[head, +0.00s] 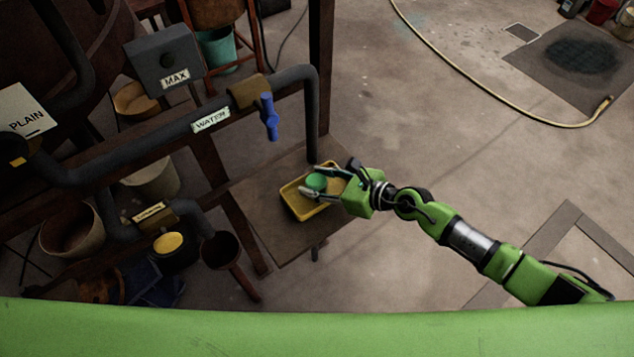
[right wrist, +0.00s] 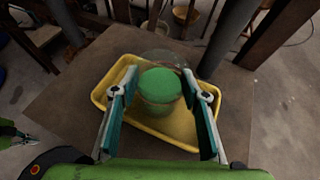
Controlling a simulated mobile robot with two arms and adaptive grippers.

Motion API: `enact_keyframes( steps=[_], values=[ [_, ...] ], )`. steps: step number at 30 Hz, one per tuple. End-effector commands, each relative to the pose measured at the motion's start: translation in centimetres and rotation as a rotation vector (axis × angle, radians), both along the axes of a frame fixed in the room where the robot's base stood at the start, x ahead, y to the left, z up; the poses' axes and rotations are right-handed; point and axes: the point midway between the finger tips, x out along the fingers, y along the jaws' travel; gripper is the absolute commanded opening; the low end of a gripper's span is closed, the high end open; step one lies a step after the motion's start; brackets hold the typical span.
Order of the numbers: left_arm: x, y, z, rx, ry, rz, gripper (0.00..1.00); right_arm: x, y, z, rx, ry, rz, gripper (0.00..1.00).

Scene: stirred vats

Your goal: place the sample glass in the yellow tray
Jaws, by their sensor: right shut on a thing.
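The sample glass (right wrist: 160,88) has a green top or green contents and a clear wall. My right gripper (right wrist: 160,82) is shut on it, one finger on each side. The glass is within the outline of the yellow tray (right wrist: 125,118); I cannot tell whether it touches the tray floor. In the head view the glass (head: 317,182) shows green between the fingers of my right gripper (head: 320,180), over the yellow tray (head: 310,213). A green and dark piece at the left edge of the right wrist view looks like my left gripper (right wrist: 20,135); its jaws are unclear.
The tray stands on a brown table (head: 268,228). A dark pipe with a blue valve handle (head: 269,117) and a WATER label (head: 210,121) runs beside it. A dark funnel (head: 220,250) is left of the table. The floor to the right holds a hose (head: 470,78).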

Motion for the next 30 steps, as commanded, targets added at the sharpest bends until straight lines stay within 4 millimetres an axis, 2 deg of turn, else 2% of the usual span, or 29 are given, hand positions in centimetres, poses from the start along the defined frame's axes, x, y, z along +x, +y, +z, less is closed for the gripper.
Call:
enact_keyframes(
  steps=[11, 12, 13, 26, 30],
  values=[
    [0.1, 0.0, -0.3, 0.0, -0.001, -0.001, 0.0, 0.1, 0.1, -0.4, 0.003, -0.002, -0.001, 0.04],
    [0.1, 0.0, -0.2, 0.0, -0.001, -0.001, 0.0, 0.0, 0.0, -0.4, 0.001, -0.001, 0.0, 0.49],
    [0.1, 0.0, -0.2, 0.0, -0.002, -0.001, 0.0, 0.0, 0.0, -0.4, 0.001, -0.001, 0.0, 0.57],
    [0.1, -0.1, 0.2, -0.001, -0.003, -0.001, 0.0, 0.0, 0.0, 0.1, 0.001, -0.001, 0.0, 0.58],
    [0.2, -0.1, -0.1, -0.001, -0.003, -0.001, 0.0, -0.9, -1.6, 0.5, -0.003, 0.0, -0.001, 0.58]
  ],
)
